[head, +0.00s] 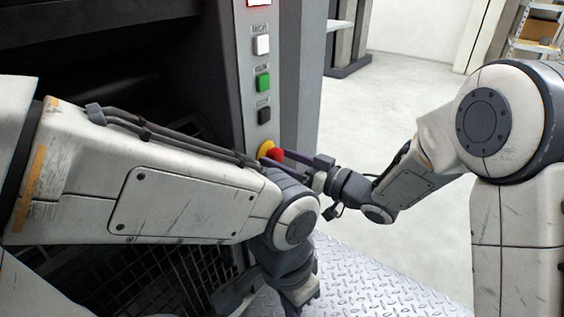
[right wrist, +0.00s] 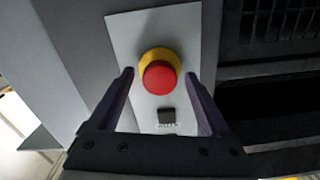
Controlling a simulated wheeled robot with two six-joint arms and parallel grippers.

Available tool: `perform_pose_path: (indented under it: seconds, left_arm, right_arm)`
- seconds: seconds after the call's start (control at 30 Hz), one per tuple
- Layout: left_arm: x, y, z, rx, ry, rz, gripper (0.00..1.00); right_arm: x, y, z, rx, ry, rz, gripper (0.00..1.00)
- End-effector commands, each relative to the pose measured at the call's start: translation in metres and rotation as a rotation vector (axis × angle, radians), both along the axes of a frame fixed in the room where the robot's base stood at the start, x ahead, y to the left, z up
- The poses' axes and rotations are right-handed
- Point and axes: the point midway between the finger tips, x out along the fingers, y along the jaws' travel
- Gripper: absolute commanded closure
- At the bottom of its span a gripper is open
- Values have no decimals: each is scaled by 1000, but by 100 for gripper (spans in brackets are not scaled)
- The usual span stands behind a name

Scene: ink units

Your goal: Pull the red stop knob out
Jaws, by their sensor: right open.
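The red stop knob (head: 276,155) sits on a yellow collar (head: 265,147) low on the light button panel, partly hidden by my arms in the head view. In the right wrist view the red knob (right wrist: 160,77) and its yellow collar (right wrist: 158,55) show whole. My right gripper (right wrist: 159,75) is open, with one finger on each side of the knob and a gap on both sides. In the head view my right gripper (head: 292,158) reaches the knob from the right. My left arm crosses in front of the machine; its hand end points down and its jaws do not show clearly.
Above the knob on the panel are a black button (head: 263,112), a green button (head: 263,83) and a white button (head: 262,45). My left arm lies close below the knob. Patterned metal plate (head: 370,285) covers the floor in front. Pale floor (head: 385,95) is open at right.

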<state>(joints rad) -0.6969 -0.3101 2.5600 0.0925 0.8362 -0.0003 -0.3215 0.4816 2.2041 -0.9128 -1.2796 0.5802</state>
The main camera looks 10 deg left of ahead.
Motion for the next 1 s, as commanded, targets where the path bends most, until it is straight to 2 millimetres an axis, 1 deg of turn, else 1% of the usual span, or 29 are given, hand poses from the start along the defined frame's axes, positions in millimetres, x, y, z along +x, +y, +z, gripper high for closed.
perform_pose_path:
  seconds: [0.17,0.27,0.3,0.37,0.4,0.6,0.77,1.0]
  left_arm:
    - [0,0,0,0,0,0,100]
    - [0,0,0,0,0,0,100]
    - [0,0,0,0,0,0,100]
    - [0,0,0,0,0,0,100]
    - [0,0,0,0,0,0,100]
    - [0,0,2,0,0,0,100]
    - [0,0,15,0,0,0,100]
    - [0,0,13,0,0,0,100]
  right_arm:
    - [0,0,0,0,0,0,19]
    - [0,0,0,0,0,0,53]
    - [0,0,0,0,0,-1,68]
    - [0,0,0,0,0,0,91]
    - [0,0,0,0,0,0,100]
    - [0,-2,1,0,1,-1,100]
    - [-5,-16,3,-1,4,-2,100]
    - [-7,-19,-1,-1,2,-2,100]
